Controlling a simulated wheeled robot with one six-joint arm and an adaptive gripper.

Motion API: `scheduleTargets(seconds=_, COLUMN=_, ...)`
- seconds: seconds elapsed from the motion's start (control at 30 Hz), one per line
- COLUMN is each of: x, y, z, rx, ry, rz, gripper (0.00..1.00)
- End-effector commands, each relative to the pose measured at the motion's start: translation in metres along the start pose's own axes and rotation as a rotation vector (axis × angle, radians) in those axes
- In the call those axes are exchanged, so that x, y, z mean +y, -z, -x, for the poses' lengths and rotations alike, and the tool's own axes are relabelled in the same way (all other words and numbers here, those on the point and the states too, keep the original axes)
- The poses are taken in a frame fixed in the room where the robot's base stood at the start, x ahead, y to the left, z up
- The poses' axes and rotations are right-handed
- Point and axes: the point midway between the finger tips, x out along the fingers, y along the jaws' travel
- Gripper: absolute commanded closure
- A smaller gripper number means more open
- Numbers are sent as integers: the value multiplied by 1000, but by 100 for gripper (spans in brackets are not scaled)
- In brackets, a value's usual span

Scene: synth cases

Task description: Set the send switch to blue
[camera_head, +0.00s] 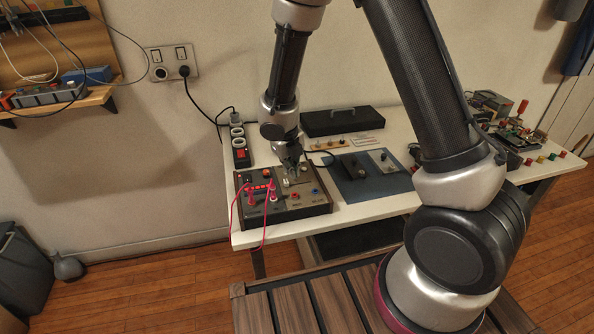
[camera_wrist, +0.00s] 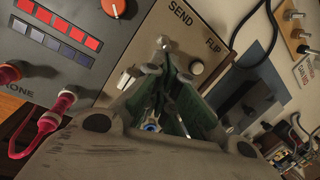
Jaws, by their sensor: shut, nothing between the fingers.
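The control box (camera_head: 325,208) is a dark-sided case with a grey top on the white table. My gripper (camera_head: 291,177) points down over the middle of the box. In the wrist view its fingertips (camera_wrist: 162,42) are together and empty, just below the SEND label. A blue socket (camera_head: 315,191) and an orange socket (camera_head: 295,194) sit near the front edge.
Red leads (camera_head: 236,203) loop from the box's left part and over the table edge. A power strip (camera_head: 239,152) stands behind it. A blue mat (camera_head: 362,186) with small devices lies to the right. A long black case (camera_head: 342,121) lies at the back.

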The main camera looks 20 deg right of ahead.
Motion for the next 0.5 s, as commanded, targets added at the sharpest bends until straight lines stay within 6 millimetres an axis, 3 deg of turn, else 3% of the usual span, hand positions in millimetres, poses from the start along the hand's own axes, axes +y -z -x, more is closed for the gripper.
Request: scheduleTargets(seconds=0.5, x=2, y=-1, z=7, rx=-1, ry=0, rz=0, gripper=100)
